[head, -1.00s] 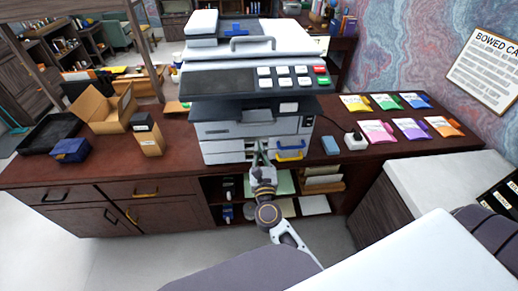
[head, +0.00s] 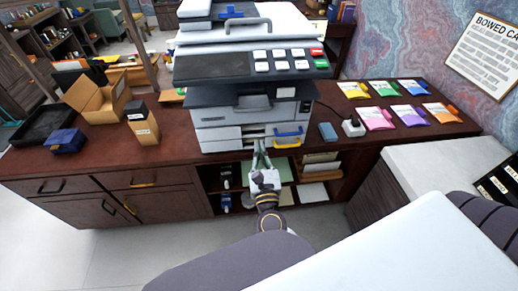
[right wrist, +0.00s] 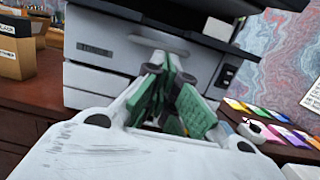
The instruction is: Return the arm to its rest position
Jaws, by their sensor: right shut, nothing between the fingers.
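My right gripper (head: 260,150) is shut and empty in front of the lower part of the copier (head: 232,112), just below its drawers. In the right wrist view its green-padded fingers (right wrist: 172,85) point at the copier's grey front, with the tips close together. Whether the tips touch the copier I cannot tell. My right arm reaches forward from the bottom middle of the head view. My left gripper is not in view.
The dark wooden desk (head: 180,160) carries an open cardboard box (head: 97,97), a black tray (head: 45,120), a blue box (head: 65,141) and a tan box (head: 142,123) at left. Colored packets (head: 388,88) lie at right. A white-topped cabinet (head: 450,160) stands at front right.

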